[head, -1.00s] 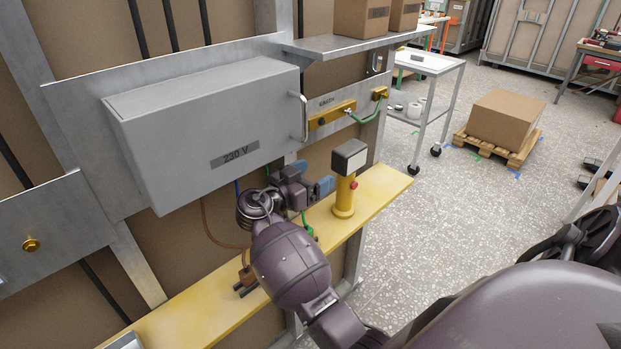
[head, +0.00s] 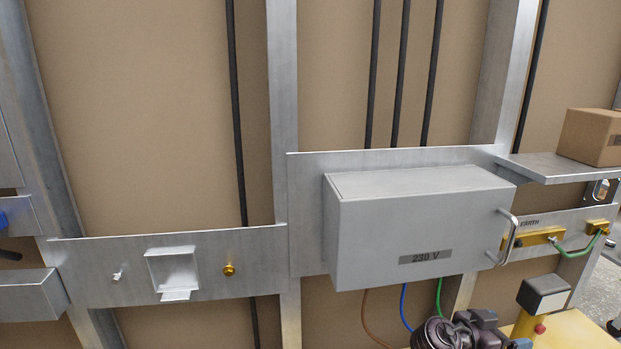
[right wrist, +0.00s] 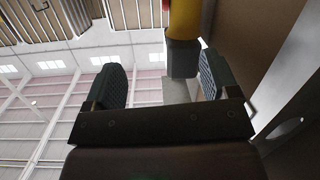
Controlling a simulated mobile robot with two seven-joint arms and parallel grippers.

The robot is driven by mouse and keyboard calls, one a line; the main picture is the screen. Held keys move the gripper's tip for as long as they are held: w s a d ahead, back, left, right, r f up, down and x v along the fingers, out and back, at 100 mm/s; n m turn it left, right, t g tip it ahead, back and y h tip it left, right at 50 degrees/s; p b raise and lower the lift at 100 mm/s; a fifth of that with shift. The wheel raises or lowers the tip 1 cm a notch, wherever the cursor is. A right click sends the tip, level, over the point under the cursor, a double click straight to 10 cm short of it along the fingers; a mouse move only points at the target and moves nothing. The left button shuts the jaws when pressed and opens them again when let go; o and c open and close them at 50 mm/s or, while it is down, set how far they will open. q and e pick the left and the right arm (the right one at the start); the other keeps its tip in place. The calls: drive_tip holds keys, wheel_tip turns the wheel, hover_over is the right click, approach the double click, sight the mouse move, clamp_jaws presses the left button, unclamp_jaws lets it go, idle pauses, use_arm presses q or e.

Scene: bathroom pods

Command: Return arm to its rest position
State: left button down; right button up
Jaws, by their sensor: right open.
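My right gripper (right wrist: 160,76) is open in the right wrist view, with its two dark ribbed finger pads apart and nothing held between them. In the head view, my right wrist and part of this gripper (head: 512,343) show at the bottom edge, below the grey 230 V box and left of the yellow post. The rest of the right arm is cut off by the frame. My left gripper is not in view.
The grey 230 V box (head: 420,232) projects from the wall above my right wrist. A yellow post with a grey head (head: 543,295) stands close on the right; it also shows beyond the fingers in the right wrist view (right wrist: 184,22). A metal shelf (head: 560,168) juts out above.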

drive_tip(key=s+f+n+t+y, duration=0.1)
drive_tip(key=s+f+n+y, duration=0.3)
drive_tip(key=s+f, duration=0.35)
drive_tip(key=s+a+f+n+y, duration=0.1)
drive_tip(key=s+a+n+y, duration=0.45)
drive_tip(key=s, duration=0.45)
drive_tip(key=s+a+f+n+y, duration=0.1)
drive_tip(key=s+a+n+y, duration=0.5)
drive_tip(key=s, duration=0.4)
drive_tip(key=w+a+f+t, duration=0.1)
drive_tip(key=w+f+t, duration=0.6)
drive_tip(key=f, duration=0.3)
drive_tip(key=shift+w+f+t, duration=0.25)
drive_tip(key=shift+t, duration=0.35)
